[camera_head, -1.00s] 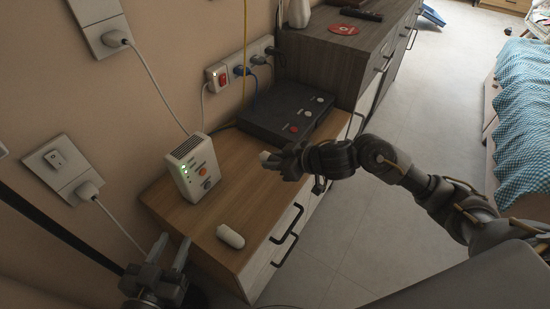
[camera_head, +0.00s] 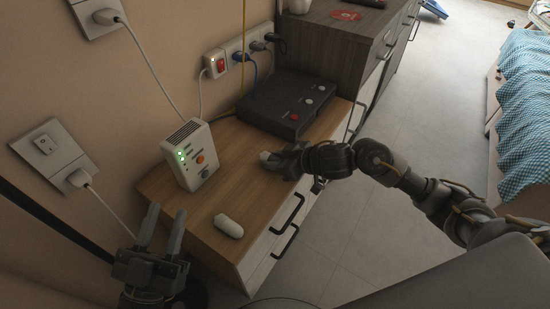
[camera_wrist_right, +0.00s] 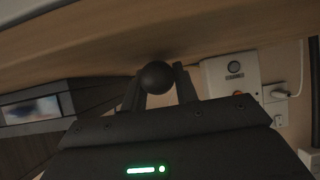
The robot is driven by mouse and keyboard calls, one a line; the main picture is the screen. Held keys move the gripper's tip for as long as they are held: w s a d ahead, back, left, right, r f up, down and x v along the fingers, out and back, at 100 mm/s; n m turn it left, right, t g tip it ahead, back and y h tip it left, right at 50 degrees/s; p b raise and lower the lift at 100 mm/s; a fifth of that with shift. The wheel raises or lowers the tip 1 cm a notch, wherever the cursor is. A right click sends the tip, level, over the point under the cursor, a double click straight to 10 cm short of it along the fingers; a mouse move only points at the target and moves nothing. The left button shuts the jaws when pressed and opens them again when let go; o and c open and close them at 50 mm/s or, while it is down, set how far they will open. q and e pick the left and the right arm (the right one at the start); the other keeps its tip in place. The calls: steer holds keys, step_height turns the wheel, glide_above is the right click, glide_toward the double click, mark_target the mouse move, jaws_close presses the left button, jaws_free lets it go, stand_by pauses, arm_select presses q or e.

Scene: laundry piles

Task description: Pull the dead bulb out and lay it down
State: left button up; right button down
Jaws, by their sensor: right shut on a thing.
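My right gripper (camera_head: 272,158) is low over the wooden cabinet top (camera_head: 250,185), near its front edge. It is shut on a small rounded thing, pale at its tip in the head view. In the right wrist view this thing is a dark ball (camera_wrist_right: 157,77) between the fingers, likely the bulb. It is close to the wood; I cannot tell whether it touches. A white oblong capsule-shaped thing (camera_head: 229,226) lies on the cabinet top nearer the front corner. My left gripper (camera_head: 163,222) is open and empty, left of the cabinet.
A white device (camera_head: 190,156) with green lights and an orange button stands by the wall. A dark box (camera_head: 288,104) with buttons lies behind my right gripper. Wall sockets (camera_head: 228,62) and cables line the wall. Bare wood shows between the device and my right gripper.

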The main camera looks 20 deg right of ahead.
arm_select(q)
steer(key=shift+r, duration=0.1)
arm_select(e)
steer(key=c, duration=1)
jaws_free()
steer(key=shift+s+d+r, duration=0.1)
steer(key=shift+s, duration=0.05)
steer(key=p+v, duration=0.1)
steer(key=v, duration=0.1)
steer(key=shift+s+d+r, duration=0.1)
steer(key=shift+d+r, duration=0.05)
steer(key=shift+r, duration=0.1)
arm_select(q)
steer(key=w+a+f+n+g+y+p, duration=0.1)
steer(key=a+f+g+y, duration=0.3)
steer(key=f, duration=0.7)
steer(key=shift+n+g+y+p, duration=0.4)
steer(key=shift+g+y+p, duration=0.55)
steer(key=shift+g, duration=0.35)
arm_select(e)
steer(key=v, duration=0.7)
steer(key=shift+s+d, duration=0.25)
steer(key=shift+s, duration=0.05)
